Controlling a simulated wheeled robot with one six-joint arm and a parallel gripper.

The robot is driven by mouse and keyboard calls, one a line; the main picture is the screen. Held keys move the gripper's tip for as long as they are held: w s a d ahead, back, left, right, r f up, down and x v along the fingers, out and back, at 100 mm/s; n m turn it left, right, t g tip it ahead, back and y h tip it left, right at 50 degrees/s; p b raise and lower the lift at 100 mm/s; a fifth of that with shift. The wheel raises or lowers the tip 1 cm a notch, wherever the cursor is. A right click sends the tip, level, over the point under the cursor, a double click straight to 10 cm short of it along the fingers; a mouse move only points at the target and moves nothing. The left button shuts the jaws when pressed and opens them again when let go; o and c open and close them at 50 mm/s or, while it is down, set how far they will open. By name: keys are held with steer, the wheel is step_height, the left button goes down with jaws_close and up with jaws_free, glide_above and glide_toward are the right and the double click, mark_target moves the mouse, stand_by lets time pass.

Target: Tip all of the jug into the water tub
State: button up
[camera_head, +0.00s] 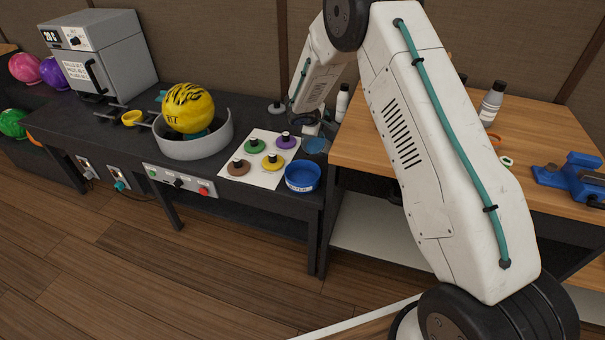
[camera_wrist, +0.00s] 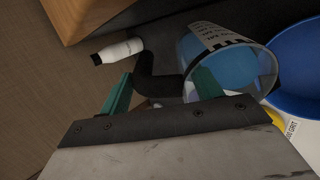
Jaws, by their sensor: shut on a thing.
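The jug (camera_head: 316,146) is clear with blue liquid in it. In the head view it is small and partly hidden by my gripper (camera_head: 309,129), just behind the blue water tub (camera_head: 302,178). In the wrist view the jug (camera_wrist: 228,66) has a printed label and a dark handle. The teal fingers of my gripper (camera_wrist: 163,90) are shut on that handle. The jug's mouth faces the tub (camera_wrist: 300,62), whose rim lies close beside it at the right edge. I cannot tell the jug's exact tilt or whether it touches the tub.
A white card with several coloured knobbed discs (camera_head: 262,160) lies left of the tub. A grey ring (camera_head: 195,145) holds a yellow ball (camera_head: 188,108). A white bottle (camera_head: 342,102) stands behind the jug. The wooden bench (camera_head: 375,140) is close on the right.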

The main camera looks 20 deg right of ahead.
steer(key=shift+s+a+r+t+h, duration=0.2)
steer(key=shift+a+r+t+h, duration=0.1)
steer(key=shift+r, duration=0.15)
steer(key=shift+s+a+r+t+h, duration=0.2)
steer(key=shift+r+t+h, duration=0.1)
steer(key=shift+r, duration=0.1)
steer(key=shift+s+a+f+t+h+p, duration=0.2)
steer(key=shift+s+a+t+h+p, duration=0.35)
steer(key=shift+p, duration=0.45)
stand_by(0.3)
steer(key=shift+s+a+r+t+h+p, duration=0.5)
steer(key=shift+a+t+h, duration=0.15)
steer(key=shift+h, duration=0.1)
stand_by(0.8)
steer(key=shift+s+a+f, duration=0.15)
steer(key=shift+a, duration=0.05)
steer(key=shift+s+a, duration=0.1)
steer(key=shift+s, duration=0.05)
